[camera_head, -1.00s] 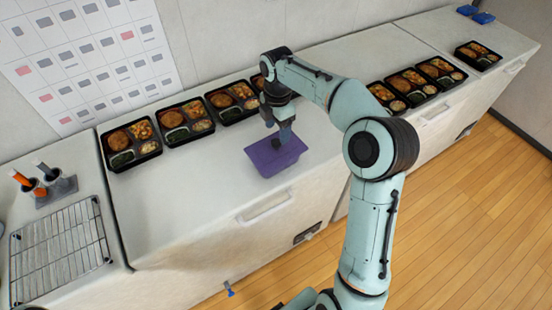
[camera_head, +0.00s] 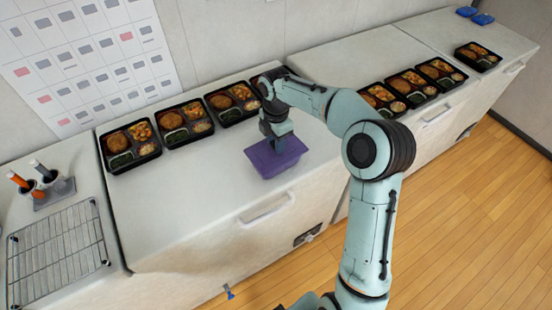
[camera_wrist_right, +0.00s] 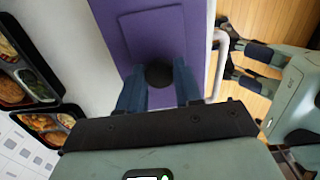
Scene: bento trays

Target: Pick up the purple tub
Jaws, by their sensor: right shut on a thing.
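The purple tub (camera_head: 270,164) is on the white counter top near its front edge, in the middle of the head view. My right gripper (camera_head: 278,143) reaches down onto it from above. In the right wrist view the tub (camera_wrist_right: 112,35) fills the upper middle, and my right gripper's two fingers (camera_wrist_right: 158,88) are shut on a dark round knob (camera_wrist_right: 159,75) on its top. I cannot tell whether the tub's underside touches the counter. My left gripper is not in view.
Bento trays (camera_head: 131,145) stand in a row along the back of the counter (camera_head: 190,205), with more bento trays (camera_head: 416,83) to the right. A wire rack (camera_head: 58,252) and a holder with orange-handled tools (camera_head: 52,190) are at the left. The counter left of the tub is clear.

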